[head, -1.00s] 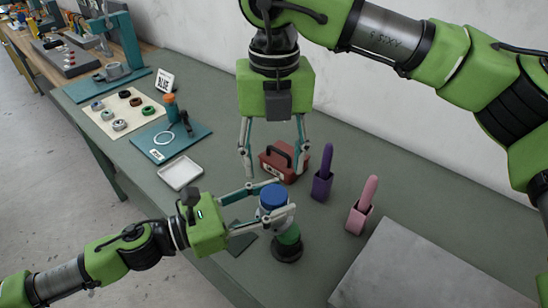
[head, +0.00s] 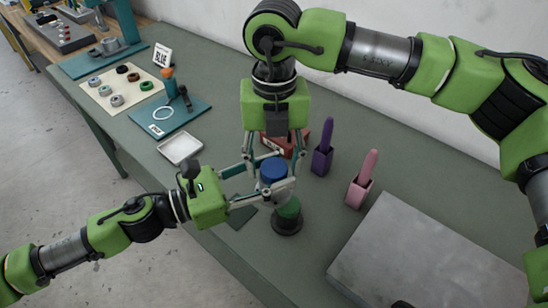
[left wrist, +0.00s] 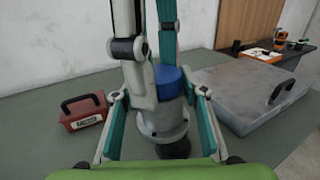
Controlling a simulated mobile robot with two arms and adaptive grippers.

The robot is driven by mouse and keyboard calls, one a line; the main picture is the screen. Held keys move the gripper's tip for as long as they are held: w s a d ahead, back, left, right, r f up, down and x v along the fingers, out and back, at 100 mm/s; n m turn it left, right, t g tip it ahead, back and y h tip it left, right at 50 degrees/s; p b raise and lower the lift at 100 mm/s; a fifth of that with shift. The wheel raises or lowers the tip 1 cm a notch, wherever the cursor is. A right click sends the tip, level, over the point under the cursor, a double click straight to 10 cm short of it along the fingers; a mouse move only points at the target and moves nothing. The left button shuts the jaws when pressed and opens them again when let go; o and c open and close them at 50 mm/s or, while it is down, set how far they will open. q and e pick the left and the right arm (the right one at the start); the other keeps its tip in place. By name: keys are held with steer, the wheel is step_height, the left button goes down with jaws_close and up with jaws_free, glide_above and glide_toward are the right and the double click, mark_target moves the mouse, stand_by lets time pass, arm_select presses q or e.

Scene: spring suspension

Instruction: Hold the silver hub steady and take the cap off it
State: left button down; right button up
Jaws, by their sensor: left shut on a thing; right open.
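The silver hub (head: 271,193) stands upright on a post with a green band (head: 289,209) and a dark round base. The blue cap (head: 273,169) sits on top of the hub; it also shows in the left wrist view (left wrist: 167,80). My left gripper (head: 276,184) is shut on the hub from the left, its fingers on either side of it in the left wrist view (left wrist: 165,127). My right gripper (head: 272,166) points down from above, open, with its fingertips around the cap's level. Whether they touch the cap I cannot tell.
A red toolbox (head: 297,139) stands behind, partly hidden by my right gripper. A purple holder (head: 322,160) and a pink holder (head: 359,192) stand to the right. A large grey case (head: 430,262) lies front right. A white tray (head: 181,148) lies to the left.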

steer(key=c, duration=1.1)
steer(key=n, duration=0.6)
steer(key=shift+n, duration=0.3)
steer(key=shift+c, duration=0.2)
steer(key=o, duration=1.2)
steer(key=shift+r, duration=0.1)
